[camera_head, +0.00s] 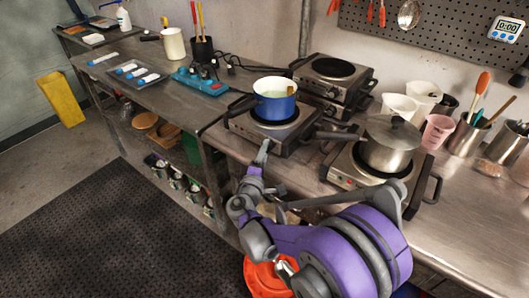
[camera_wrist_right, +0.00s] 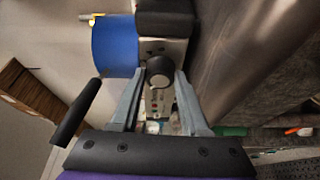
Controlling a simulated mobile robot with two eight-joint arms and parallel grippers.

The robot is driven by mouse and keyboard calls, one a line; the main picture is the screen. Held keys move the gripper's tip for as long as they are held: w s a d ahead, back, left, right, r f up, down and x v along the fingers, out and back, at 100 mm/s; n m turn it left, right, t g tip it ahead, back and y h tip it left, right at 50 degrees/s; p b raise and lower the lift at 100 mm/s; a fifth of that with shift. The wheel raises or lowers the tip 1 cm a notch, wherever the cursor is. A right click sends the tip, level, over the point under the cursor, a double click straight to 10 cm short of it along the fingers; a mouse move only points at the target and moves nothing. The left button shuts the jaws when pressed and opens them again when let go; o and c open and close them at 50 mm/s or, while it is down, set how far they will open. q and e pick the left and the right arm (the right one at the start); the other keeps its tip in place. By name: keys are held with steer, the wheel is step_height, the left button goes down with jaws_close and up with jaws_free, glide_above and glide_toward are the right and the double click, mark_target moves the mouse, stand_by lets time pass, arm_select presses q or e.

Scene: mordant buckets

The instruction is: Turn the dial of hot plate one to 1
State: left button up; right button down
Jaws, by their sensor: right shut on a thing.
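A hot plate (camera_head: 299,133) with a blue enamel pot (camera_head: 274,104) on it stands at the middle of the bench. My right gripper (camera_head: 264,150) is at the front face of this hot plate. In the right wrist view, its two fingers (camera_wrist_right: 160,90) are shut on the round black dial (camera_wrist_right: 160,72) on the front panel (camera_wrist_right: 158,102), with the blue pot (camera_wrist_right: 113,46) at the upper left. The dial is hidden in the head view, and its setting cannot be read. My left gripper is not in view.
A second hot plate (camera_head: 341,178) with a lidded steel pot (camera_head: 388,150) stands close on the right, its handle pointing left. Stacked hot plates (camera_head: 333,84) stand behind. A blue power strip (camera_head: 200,82) and cables lie left. An orange-red object (camera_head: 262,276) is below.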

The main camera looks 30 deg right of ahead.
steer(key=shift+c, duration=2)
jaws_free()
